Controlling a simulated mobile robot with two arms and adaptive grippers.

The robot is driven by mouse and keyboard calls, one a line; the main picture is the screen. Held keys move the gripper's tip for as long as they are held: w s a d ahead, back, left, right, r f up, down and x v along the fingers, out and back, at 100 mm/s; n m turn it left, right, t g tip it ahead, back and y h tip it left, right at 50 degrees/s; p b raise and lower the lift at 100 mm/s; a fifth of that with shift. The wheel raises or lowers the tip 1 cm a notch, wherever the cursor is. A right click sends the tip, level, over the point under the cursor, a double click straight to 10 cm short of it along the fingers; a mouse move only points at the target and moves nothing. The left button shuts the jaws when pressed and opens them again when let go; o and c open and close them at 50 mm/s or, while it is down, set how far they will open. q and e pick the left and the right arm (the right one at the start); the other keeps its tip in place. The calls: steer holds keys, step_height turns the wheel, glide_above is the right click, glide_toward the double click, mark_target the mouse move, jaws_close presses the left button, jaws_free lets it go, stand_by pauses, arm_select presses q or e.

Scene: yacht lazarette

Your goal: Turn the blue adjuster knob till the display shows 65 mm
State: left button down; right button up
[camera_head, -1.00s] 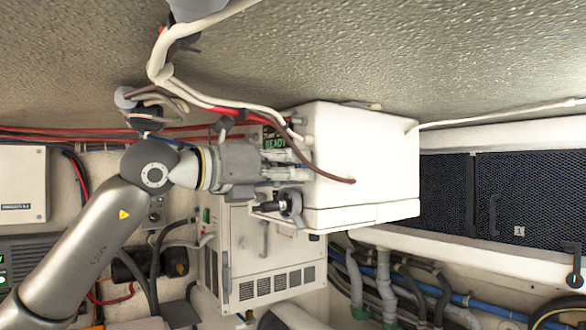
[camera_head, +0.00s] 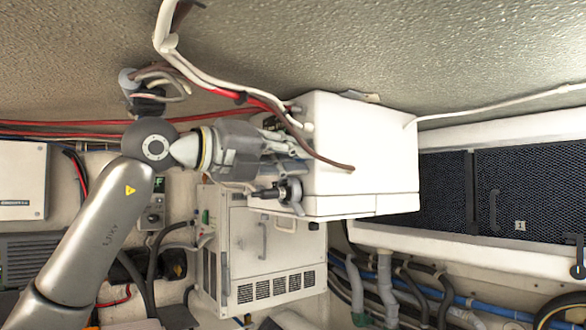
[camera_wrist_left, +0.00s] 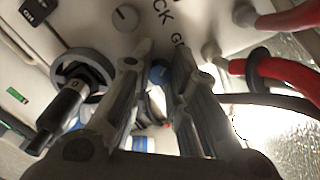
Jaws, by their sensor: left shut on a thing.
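The white box (camera_head: 365,160) is mounted under the ceiling, with its control face turned to the left. My left gripper (camera_head: 297,152) is at that face, its fingers pointing right. In the left wrist view, the blue adjuster knob (camera_wrist_left: 158,75) shows between the two fingers of my left gripper (camera_wrist_left: 157,58), which are shut on it. The display's reading cannot be made out in the head view, where the gripper covers that part. My right gripper is not in view.
A black crank handwheel (camera_head: 290,192) is close below the gripper; it also shows in the left wrist view (camera_wrist_left: 82,78). White and red cables (camera_head: 245,97) hang just above. A grey vented unit (camera_head: 265,250) stands below the box. Mesh panels (camera_head: 510,195) are at right.

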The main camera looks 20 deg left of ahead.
arm_select(q)
steer(key=n+b, duration=0.2)
steer(key=n, duration=0.2)
steer(key=shift+a+r+n, duration=0.1)
steer(key=shift+n, duration=0.3)
stand_by(0.4)
steer(key=c, duration=1.3)
jaws_free()
steer(key=shift+c, duration=0.2)
steer(key=v, duration=1.2)
steer(key=shift+a, duration=0.1)
